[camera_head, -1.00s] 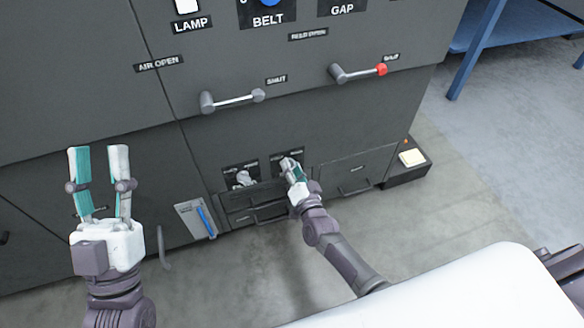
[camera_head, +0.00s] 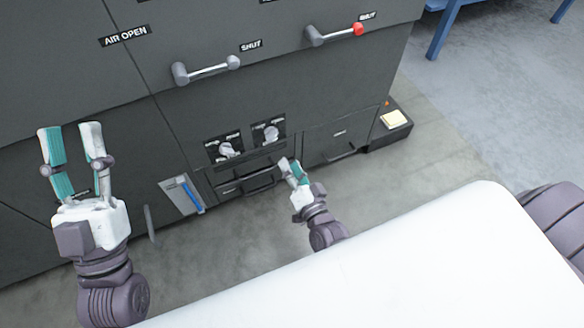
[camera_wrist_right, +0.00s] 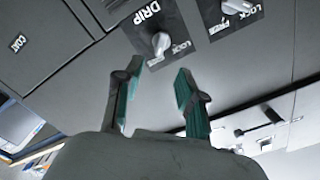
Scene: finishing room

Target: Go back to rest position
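My left gripper (camera_head: 75,160) is open and empty at the left of the head view, its two teal-lined fingers pointing up in front of the dark machine (camera_head: 230,105). My right gripper (camera_head: 290,168) is in front of the machine's lower drawers, below the right of two grey knobs (camera_head: 271,133). In the right wrist view its fingers (camera_wrist_right: 155,95) are spread with nothing between them. The knob labelled DRIP (camera_wrist_right: 161,43) lies beyond the fingertips, apart from them. The other knob (camera_head: 226,150) is to the left in the head view.
Two lever handles, one grey-tipped (camera_head: 207,70) and one red-tipped (camera_head: 335,34), stick out of the machine. A drawer handle (camera_head: 262,184) is near my right gripper. A pedal box (camera_head: 393,120) stands at the machine's right. A blue-legged table (camera_head: 437,35) is at the back right.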

